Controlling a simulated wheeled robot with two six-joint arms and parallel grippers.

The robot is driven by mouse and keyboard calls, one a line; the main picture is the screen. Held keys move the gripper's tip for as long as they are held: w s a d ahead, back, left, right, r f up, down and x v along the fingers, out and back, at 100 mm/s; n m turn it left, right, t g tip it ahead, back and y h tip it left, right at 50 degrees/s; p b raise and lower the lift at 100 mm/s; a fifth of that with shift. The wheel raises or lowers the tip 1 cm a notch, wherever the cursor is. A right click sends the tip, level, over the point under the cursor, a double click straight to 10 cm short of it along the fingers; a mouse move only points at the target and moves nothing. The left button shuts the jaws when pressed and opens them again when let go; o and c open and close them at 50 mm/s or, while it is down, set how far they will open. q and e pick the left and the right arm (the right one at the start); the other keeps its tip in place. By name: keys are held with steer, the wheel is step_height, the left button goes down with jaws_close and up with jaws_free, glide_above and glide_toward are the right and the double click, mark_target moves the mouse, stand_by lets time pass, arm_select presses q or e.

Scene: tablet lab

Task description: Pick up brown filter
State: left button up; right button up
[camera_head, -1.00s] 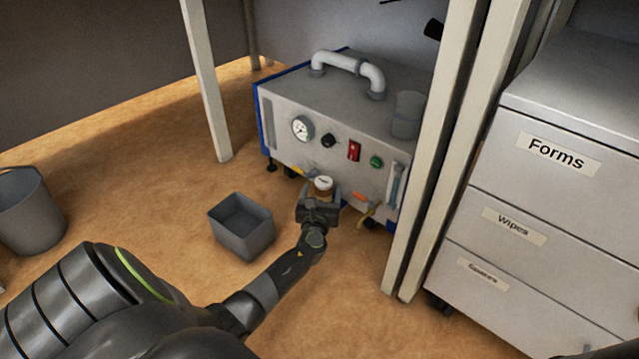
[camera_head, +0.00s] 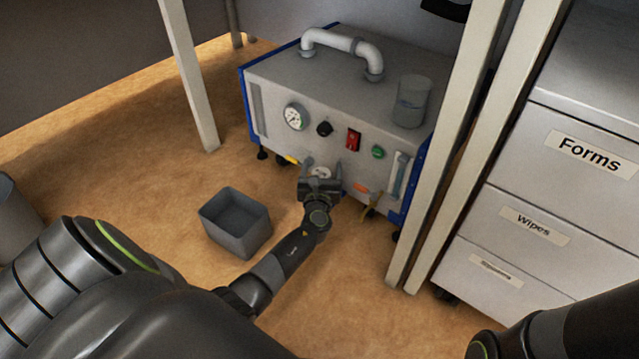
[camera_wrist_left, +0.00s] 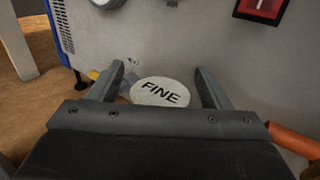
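A round filter with a white face (camera_head: 320,172) sits low on the front of the grey machine (camera_head: 283,90). In the left wrist view the filter's face (camera_wrist_left: 161,92) reads "FINE"; its side is hidden, so I cannot see its brown colour now. My left gripper (camera_head: 321,170) is open at the machine's front. In the left wrist view its two fingers (camera_wrist_left: 162,82) stand on either side of the filter, with a narrow gap showing at each side. My right arm shows at the lower right, but its gripper is out of view.
The machine carries a gauge (camera_head: 295,117), a red switch (camera_head: 353,139) and an orange-handled valve (camera_head: 361,188) right of the filter. A grey bin (camera_head: 236,246) stands on the floor left of my left forearm. A pale post (camera_head: 452,150) and a drawer cabinet (camera_head: 560,215) stand right.

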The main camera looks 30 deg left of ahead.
arm_select(q)
steer(key=c, duration=1.2)
steer(key=shift+c, duration=0.8)
steer(key=shift+r, duration=0.1)
